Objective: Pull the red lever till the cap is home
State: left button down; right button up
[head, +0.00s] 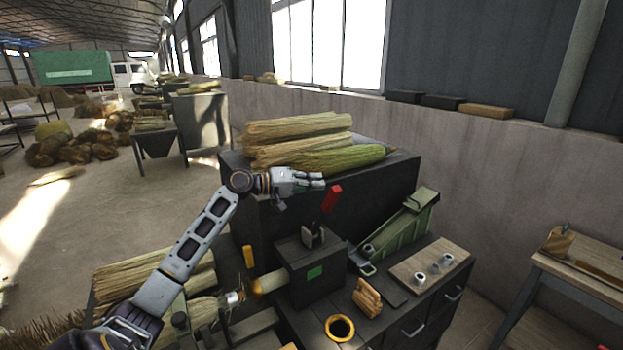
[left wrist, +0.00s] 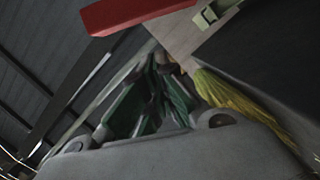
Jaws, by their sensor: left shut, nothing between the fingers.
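The red lever (head: 332,198) stands up, tilted, from the top of a dark machine box (head: 312,268) with a green square on its front. In the left wrist view the red lever (left wrist: 135,14) crosses the top edge, beyond the gripper. My left gripper (head: 318,180) is shut and empty, just above and left of the lever's tip; I cannot tell whether it touches. A bundle of straw with a shiny metal end (head: 233,297) lies left of the box, facing a tan cylinder (head: 268,283). I cannot tell for sure which part is the cap. My right gripper is not in view.
Straw bundles (head: 300,142) lie on a dark cabinet behind the gripper. A green tool (head: 408,225) and a wooden board with metal pieces (head: 432,264) are to the right. A yellow ring (head: 340,327) and a wooden block (head: 367,297) are in front.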

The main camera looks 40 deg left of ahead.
pick_arm(q)
jog(key=shift+s+d+f+p, duration=0.25)
jog(key=shift+d+f, duration=0.1)
jog(key=shift+d, duration=0.25)
jog(key=shift+s+d+f+p, duration=0.15)
jog(key=shift+s+d+f, duration=0.15)
jog(key=shift+d, duration=0.25)
jog(key=shift+d+f, duration=0.1)
jog(key=s+d+f+m+y+b, duration=0.1)
jog(key=s+d+f+m+b, duration=0.1)
jog(key=d+f, duration=0.2)
jog(key=s+d+f+m+y+b, duration=0.1)
jog(key=s+d+f+m+b, duration=0.1)
jog(key=d+f, duration=0.3)
jog(key=shift+s+d+m+b, duration=0.4)
jog(key=shift+d+m, duration=0.4)
jog(key=shift+d, duration=0.4)
